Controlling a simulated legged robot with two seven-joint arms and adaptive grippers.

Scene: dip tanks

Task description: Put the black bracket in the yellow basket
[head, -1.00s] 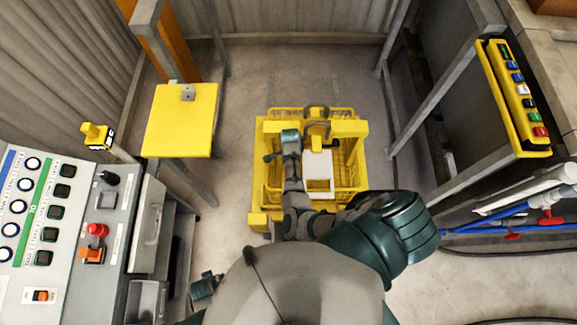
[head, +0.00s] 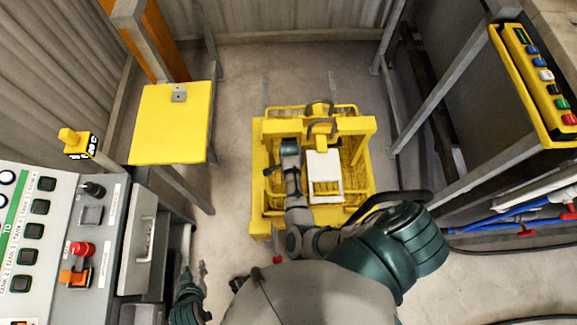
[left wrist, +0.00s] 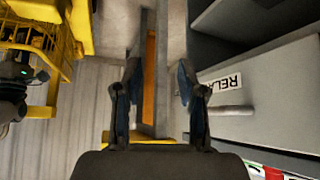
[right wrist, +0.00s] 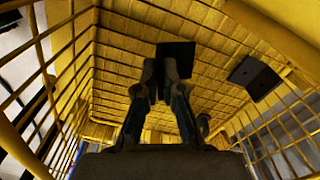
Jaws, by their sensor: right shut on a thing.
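The yellow basket (head: 362,185) stands in the middle of the head view, with wire sides. My right arm reaches over its left part, and its fingers are mostly hidden there. In the right wrist view my right gripper (right wrist: 162,75) is shut on the black bracket (right wrist: 177,54), a dark flat piece at the fingertips, inside the basket's yellow mesh. I cannot tell whether the bracket touches the mesh. My left gripper (head: 190,280) is low at the left in the head view, beside the grey console. In the left wrist view its fingers (left wrist: 158,85) are apart and empty.
A second dark plate with holes (right wrist: 255,76) shows at the right in the right wrist view. Floor between is clear.

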